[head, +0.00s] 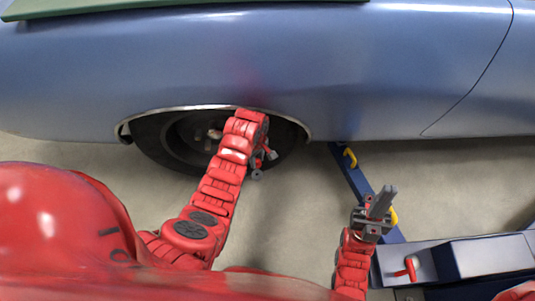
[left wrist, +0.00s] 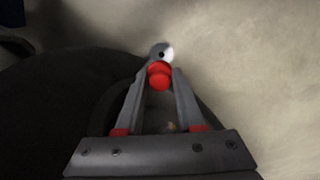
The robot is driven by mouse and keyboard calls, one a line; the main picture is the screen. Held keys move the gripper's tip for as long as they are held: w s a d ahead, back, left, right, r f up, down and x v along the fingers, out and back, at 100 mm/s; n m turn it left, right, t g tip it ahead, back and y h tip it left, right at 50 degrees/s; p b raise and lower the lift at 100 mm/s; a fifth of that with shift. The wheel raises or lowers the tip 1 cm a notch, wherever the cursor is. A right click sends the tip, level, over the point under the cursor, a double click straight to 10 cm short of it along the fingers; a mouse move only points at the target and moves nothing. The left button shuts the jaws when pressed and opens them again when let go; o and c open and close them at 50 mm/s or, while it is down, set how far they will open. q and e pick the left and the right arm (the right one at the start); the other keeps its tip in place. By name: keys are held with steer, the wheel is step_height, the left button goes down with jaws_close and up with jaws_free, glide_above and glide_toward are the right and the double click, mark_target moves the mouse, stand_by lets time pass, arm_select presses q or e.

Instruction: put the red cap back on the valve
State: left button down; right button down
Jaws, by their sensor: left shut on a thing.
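In the left wrist view the red cap (left wrist: 159,74) is between the fingertips of my left gripper (left wrist: 160,79), which is shut on it. Just beyond the cap is a round, pale metal piece with a dark hole (left wrist: 161,52); I cannot tell if it is the valve or if the cap touches it. In the head view my left gripper (head: 264,160) is at the right side of the dark car wheel (head: 160,134), partly hidden by my arm. The cap is not clear there. My right gripper (head: 380,205) is low on the right, away from the wheel; its finger gap is unclear.
The blue car body (head: 350,75) spans the view above the wheel. A blue lift arm (head: 350,172) with yellow parts runs down from under the car. A dark blue and grey unit with a red handle (head: 455,262) stands at lower right. The floor (head: 300,200) between is clear.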

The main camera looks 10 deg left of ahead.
mark_target(257, 174)
arm_select(q)
steer(key=shift+a+f+b, duration=0.2)
steer(key=shift+f+b, duration=0.1)
steer(key=shift+f, duration=0.5)
step_height(257, 174, down, 4)
steer(key=b, duration=0.4)
steer(key=shift+s, duration=0.1)
steer(key=shift+f, duration=1.1)
steer(key=shift+r+p, duration=0.15)
steer(key=shift+p, duration=0.4)
steer(key=shift+f+p, duration=0.2)
steer(key=shift+p, duration=0.2)
stand_by(0.5)
steer(key=shift+p, duration=0.3)
stand_by(0.3)
stand_by(0.3)
